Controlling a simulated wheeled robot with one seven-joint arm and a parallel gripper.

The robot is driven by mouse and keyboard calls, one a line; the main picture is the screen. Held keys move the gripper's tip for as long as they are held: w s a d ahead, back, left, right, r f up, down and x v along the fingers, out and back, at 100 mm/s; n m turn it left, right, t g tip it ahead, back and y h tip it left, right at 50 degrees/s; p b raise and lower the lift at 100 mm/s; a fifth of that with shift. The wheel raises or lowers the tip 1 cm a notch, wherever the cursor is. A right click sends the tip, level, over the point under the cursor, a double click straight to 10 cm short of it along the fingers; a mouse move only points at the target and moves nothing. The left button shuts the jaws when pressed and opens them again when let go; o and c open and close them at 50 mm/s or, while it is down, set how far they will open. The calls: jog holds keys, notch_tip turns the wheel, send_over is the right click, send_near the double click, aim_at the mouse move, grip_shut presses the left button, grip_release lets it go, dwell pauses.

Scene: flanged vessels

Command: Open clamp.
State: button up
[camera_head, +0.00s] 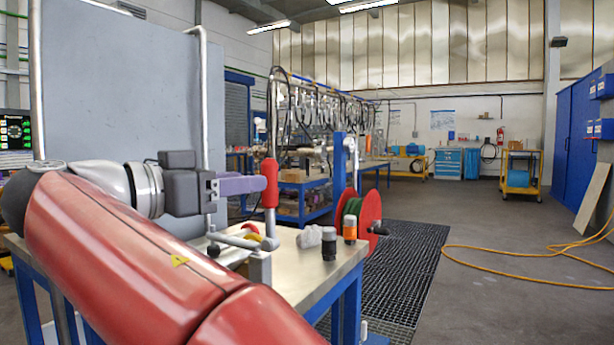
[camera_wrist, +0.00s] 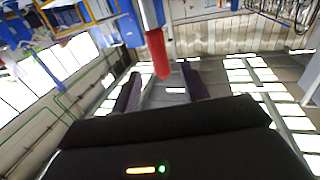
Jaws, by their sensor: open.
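The clamp is a metal toggle clamp (camera_head: 234,240) on the workbench, partly hidden behind my red arm. Its red handle (camera_head: 269,198) stands upright. In the wrist view the red handle (camera_wrist: 155,42) comes in from the top, with its rounded end in line with the space between the finger tips. My gripper (camera_head: 262,184) is open and points right, its fingertips at the upper part of the handle. In the wrist view my gripper (camera_wrist: 160,72) shows two dark purple fingers spread apart, one on each side of the handle's end. Contact with the handle cannot be told.
The workbench (camera_head: 300,268) also bears a dark cylinder (camera_head: 329,244), an orange one (camera_head: 350,230) and a pale lump (camera_head: 309,237). A red reel (camera_head: 370,222) stands at its far right edge. A grey panel (camera_head: 120,90) rises behind my arm. Floor at right is open, with a yellow hose (camera_head: 510,252).

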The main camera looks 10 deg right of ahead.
jog(key=x, duration=0.8)
jog(key=shift+w, duration=0.1)
jog(key=shift+c, duration=0.5)
grip_shut()
